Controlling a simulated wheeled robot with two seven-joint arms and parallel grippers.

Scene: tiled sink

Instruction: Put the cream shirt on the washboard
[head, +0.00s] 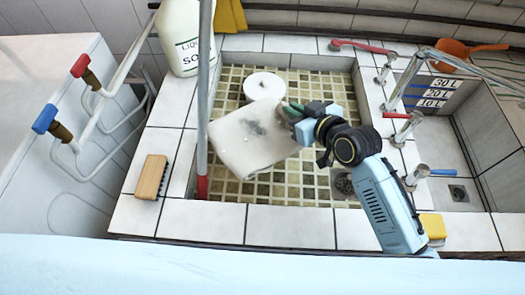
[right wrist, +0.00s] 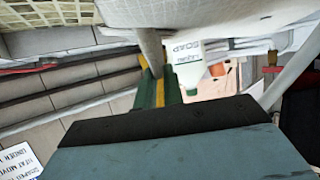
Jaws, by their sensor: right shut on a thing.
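The cream shirt (head: 243,150) is a flat folded piece with a dark greenish stain, over the tiled sink floor in the head view. My right gripper (head: 291,112) is at its right edge, shut on it. The gripper's fingertips are partly hidden by the wrist. In the right wrist view, a pale woven surface that looks like the shirt (right wrist: 200,12) spans the top. I cannot make out a washboard in either view. My left gripper is not in view.
A white round object (head: 265,85) lies behind the shirt in the sink. A grey pole (head: 203,100) stands at the left. A soap bottle (head: 185,38), brush (head: 152,177), yellow sponge (head: 433,227) and taps (head: 405,128) surround the sink. The sink floor's front is clear.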

